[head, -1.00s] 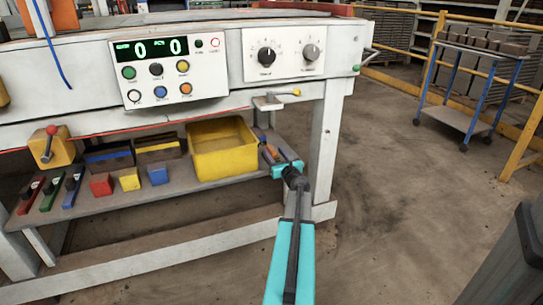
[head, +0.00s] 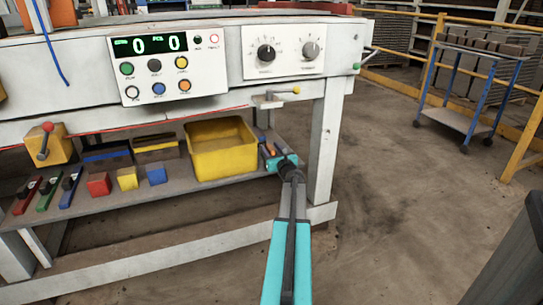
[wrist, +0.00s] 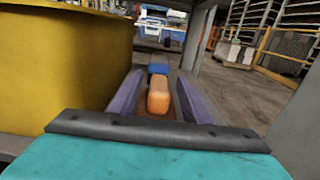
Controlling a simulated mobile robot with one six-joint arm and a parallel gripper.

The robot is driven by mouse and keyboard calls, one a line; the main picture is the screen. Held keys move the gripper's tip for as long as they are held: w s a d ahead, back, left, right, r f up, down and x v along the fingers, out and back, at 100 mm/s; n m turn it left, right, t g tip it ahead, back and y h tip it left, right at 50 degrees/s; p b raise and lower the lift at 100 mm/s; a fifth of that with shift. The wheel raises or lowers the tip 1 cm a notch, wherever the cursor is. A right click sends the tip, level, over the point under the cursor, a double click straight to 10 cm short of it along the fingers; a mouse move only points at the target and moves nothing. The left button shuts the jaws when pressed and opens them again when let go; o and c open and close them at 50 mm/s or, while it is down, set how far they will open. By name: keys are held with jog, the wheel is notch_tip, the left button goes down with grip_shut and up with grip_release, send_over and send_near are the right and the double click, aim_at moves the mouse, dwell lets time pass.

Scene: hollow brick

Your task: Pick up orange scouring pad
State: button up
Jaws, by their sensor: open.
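The orange scouring pad (wrist: 158,96) shows in the wrist view, straight ahead and between the two purple-grey fingers of my gripper (wrist: 160,98). The fingers are spread apart, with a gap on each side of the pad. A blue block (wrist: 158,69) lies just behind the pad. In the head view my gripper (head: 271,157) is at the right end of the lower shelf, beside the yellow bin. The pad (head: 272,153) is small there and partly hidden by the gripper.
The yellow bin (head: 222,152) stands close on the gripper's left. A white table leg (head: 323,140) is close on its right. The shelf (head: 215,186) holds red, yellow and blue blocks further left. The tabletop frame is above.

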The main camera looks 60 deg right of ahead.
aim_at(271, 147)
jog(key=shift+c, duration=0.5)
grip_shut()
jog(key=shift+r+p, duration=0.8)
jog(key=shift+r, duration=0.3)
jog(key=shift+r+p, duration=0.55)
jog(key=shift+r, duration=0.35)
jog(key=s+a+p, duration=0.3)
jog(key=s+a, duration=0.5)
jog(key=a, duration=0.5)
jog(key=shift+s+a+r, duration=0.25)
jog(key=shift+a+r, duration=0.05)
jog(key=shift+r, duration=0.15)
